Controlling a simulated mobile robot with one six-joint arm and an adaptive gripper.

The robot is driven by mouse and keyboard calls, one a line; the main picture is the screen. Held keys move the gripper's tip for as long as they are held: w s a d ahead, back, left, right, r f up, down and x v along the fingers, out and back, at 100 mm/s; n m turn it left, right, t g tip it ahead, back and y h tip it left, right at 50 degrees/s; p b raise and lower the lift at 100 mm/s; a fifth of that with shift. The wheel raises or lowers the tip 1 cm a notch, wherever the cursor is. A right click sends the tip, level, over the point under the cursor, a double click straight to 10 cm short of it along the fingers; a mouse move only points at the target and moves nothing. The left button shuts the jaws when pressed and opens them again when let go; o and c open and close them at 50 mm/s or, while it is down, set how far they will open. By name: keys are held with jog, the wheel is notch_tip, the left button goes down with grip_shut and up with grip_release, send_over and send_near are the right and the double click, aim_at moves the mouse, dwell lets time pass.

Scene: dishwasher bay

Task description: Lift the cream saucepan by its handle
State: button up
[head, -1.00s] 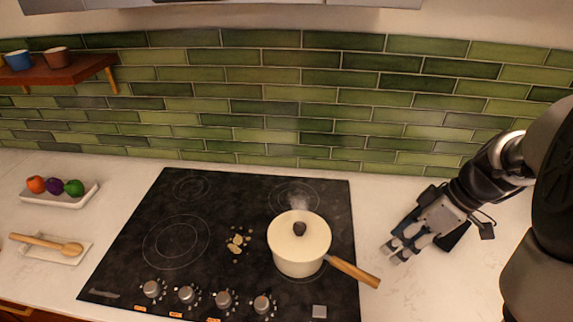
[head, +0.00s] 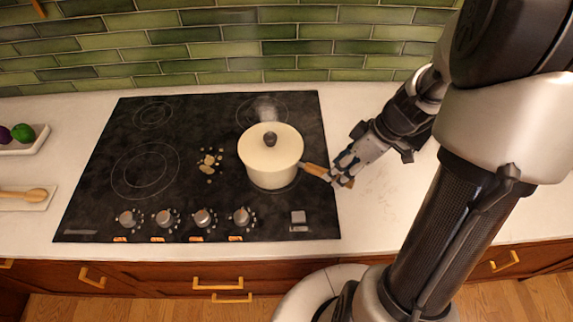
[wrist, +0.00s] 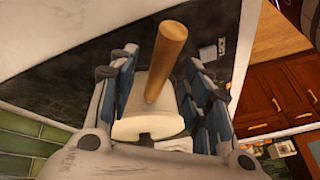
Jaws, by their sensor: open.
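The cream saucepan (head: 270,165) stands upright on the right part of the black cooktop, its lid on and a dark knob on top. Its wooden handle (head: 316,170) points right and slightly toward the front. My gripper (head: 343,176) is at the outer end of the handle, partly hiding it in the head view. In the wrist view, the handle (wrist: 166,62) lies between the open blue-grey finger pads of my gripper (wrist: 160,90), with gaps beside it. The saucepan (wrist: 148,128) shows there behind the handle, partly hidden by the gripper.
The black cooktop (head: 150,205) has knobs along its front edge. A tray with a wooden spoon (head: 25,195) is at the far left. The counter (head: 390,200) right of the cooktop is clear, and green tiles rise behind.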

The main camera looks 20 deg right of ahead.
jog(key=b+x, duration=0.1)
jog(key=x, duration=0.3)
jog(key=shift+w+a+f, duration=0.15)
jog(key=shift+a, duration=0.1)
jog(key=shift+c, duration=0.6)
grip_shut()
